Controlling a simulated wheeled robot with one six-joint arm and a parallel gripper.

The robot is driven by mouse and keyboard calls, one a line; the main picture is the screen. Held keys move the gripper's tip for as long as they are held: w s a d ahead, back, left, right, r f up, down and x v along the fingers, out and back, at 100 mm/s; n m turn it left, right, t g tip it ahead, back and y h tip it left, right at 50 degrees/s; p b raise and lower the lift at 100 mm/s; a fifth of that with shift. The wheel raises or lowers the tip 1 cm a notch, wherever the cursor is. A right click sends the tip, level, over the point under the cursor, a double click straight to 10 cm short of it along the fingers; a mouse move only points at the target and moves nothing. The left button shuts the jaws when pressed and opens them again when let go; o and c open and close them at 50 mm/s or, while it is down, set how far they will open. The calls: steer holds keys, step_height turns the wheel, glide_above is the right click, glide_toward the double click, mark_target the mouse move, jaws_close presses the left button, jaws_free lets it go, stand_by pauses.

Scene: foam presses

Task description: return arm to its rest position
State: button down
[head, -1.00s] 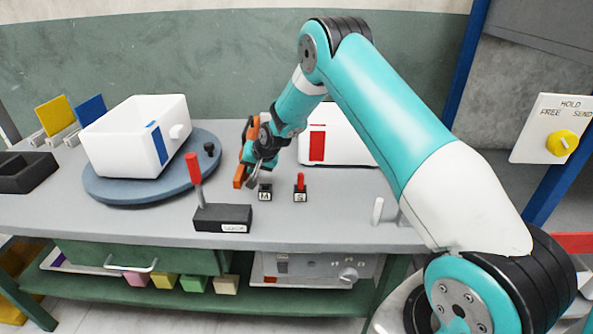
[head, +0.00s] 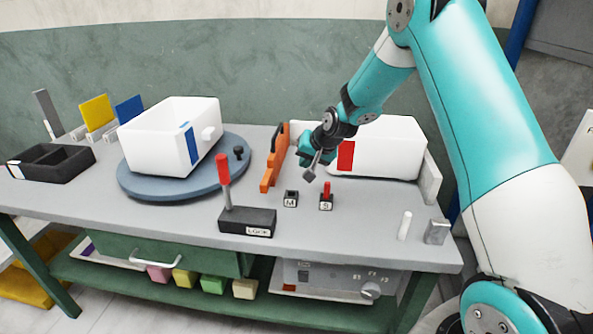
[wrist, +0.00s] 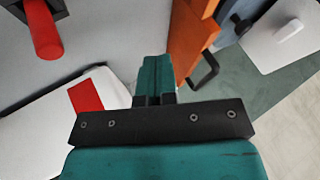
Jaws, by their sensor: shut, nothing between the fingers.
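My gripper (head: 314,168) is shut and empty in the head view, held above the table between the orange plate and the white box with a red mark. Its closed teal fingers (wrist: 155,78) show in the wrist view. The orange plate (head: 271,172) with a dark handle stands on edge, left of my gripper and apart from it. It also shows in the wrist view (wrist: 190,38). The white box with a red mark (head: 385,150) is behind and right of my gripper, partly hidden by my arm.
A white box with a blue mark (head: 152,142) sits on a blue turntable (head: 140,190) at left. The red LOCK lever (head: 223,168), M switch (head: 291,198) and red S switch (head: 326,198) stand near the front. A black tray (head: 50,162) lies far left.

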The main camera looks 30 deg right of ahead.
steer(key=s+a+r+n+g+y, duration=0.1)
steer(key=s+a+r+n+g, duration=0.15)
steer(key=s+a+r, duration=0.5)
steer(key=s+a+r+n+g+y, duration=0.1)
steer(key=s+a+r+n, duration=0.35)
steer(key=s+a, duration=0.45)
steer(key=s+a+r+n+g, duration=0.2)
steer(key=s+n, duration=0.1)
steer(key=s, duration=0.8)
steer(key=s+a+r+n+g+p, duration=0.1)
steer(key=s+r+n, duration=0.1)
steer(key=s, duration=0.9)
steer(key=shift+a+r+n+g, duration=0.15)
steer(key=shift+a+n+g, duration=0.2)
steer(key=shift+n, duration=0.15)
